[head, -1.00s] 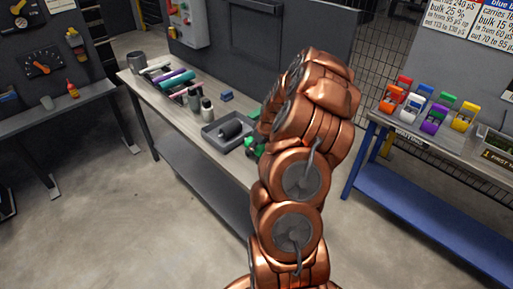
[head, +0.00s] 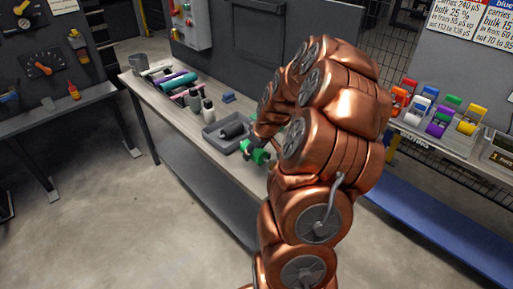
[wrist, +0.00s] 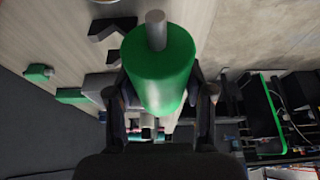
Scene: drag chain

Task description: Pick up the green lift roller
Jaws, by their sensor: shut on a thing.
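The green lift roller (wrist: 158,66) is a green cylinder with a grey metal shaft end, large in the middle of the wrist view. My gripper (wrist: 160,100) is shut on it, one dark finger on each side. In the head view the green roller (head: 259,152) shows at the end of my copper arm, over the right part of the workbench. My arm hides part of the bench behind it. I cannot tell how far the roller is above the bench top.
A grey tray (head: 212,137) with a dark roller (head: 232,129) in it stands on the bench (head: 165,107), close to my gripper. Coloured bins (head: 437,127) stand on the right bench. The floor at left is clear.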

